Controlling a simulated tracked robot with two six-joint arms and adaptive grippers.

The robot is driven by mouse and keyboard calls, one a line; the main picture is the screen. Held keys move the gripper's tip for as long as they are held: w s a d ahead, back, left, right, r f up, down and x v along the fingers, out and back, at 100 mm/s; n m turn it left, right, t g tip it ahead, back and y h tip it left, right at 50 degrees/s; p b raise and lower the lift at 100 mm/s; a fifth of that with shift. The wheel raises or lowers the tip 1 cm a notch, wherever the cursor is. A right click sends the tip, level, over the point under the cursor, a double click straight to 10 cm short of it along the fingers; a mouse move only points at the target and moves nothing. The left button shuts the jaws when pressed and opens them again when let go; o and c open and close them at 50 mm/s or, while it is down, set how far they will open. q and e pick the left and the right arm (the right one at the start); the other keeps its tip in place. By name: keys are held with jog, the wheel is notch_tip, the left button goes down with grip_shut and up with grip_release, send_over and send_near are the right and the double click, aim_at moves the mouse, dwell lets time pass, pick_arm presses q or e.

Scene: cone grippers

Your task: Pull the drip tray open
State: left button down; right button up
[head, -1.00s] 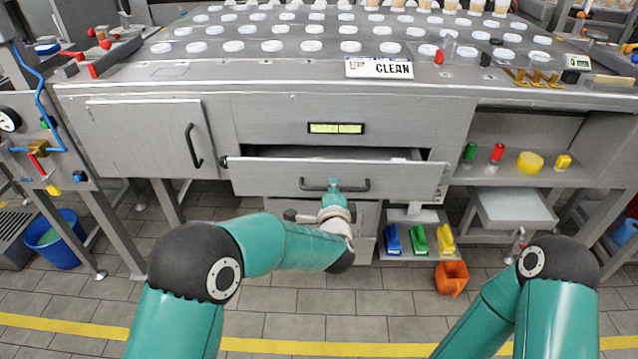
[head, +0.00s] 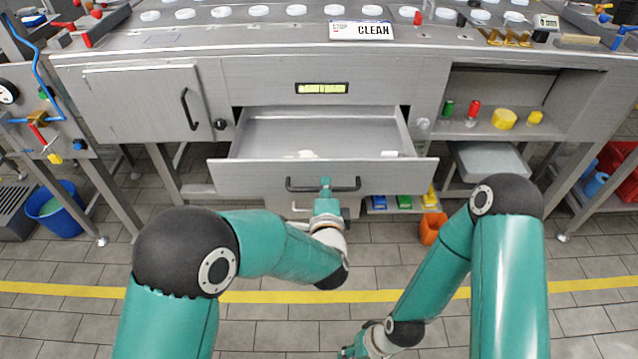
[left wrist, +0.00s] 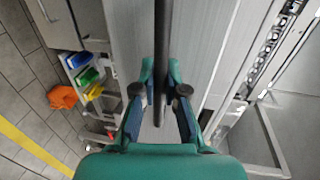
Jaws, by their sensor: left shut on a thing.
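The drip tray (head: 324,176) is a wide grey metal drawer under the counter, standing well out of its slot. Its inside shows, with a small white piece (head: 389,154) and a pale patch on the floor. A dark bar handle (head: 292,186) runs along its front. My left gripper (head: 325,184) is shut on the middle of this handle. In the left wrist view the handle (left wrist: 159,45) passes between the two fingers (left wrist: 160,88). My right gripper (head: 346,353) is low at the bottom edge of the head view, partly cut off, away from the tray.
A cupboard door (head: 145,105) is left of the drawer. An open shelf (head: 500,132) at right holds small coloured items. The floor in front is clear.

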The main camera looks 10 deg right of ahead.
pick_arm(q)
jog(key=shift+a+f, duration=0.25)
jog(key=c, duration=1.2)
grip_release()
jog(key=shift+w, duration=0.1)
jog(key=shift+r, duration=0.1)
jog(key=shift+r, duration=0.1)
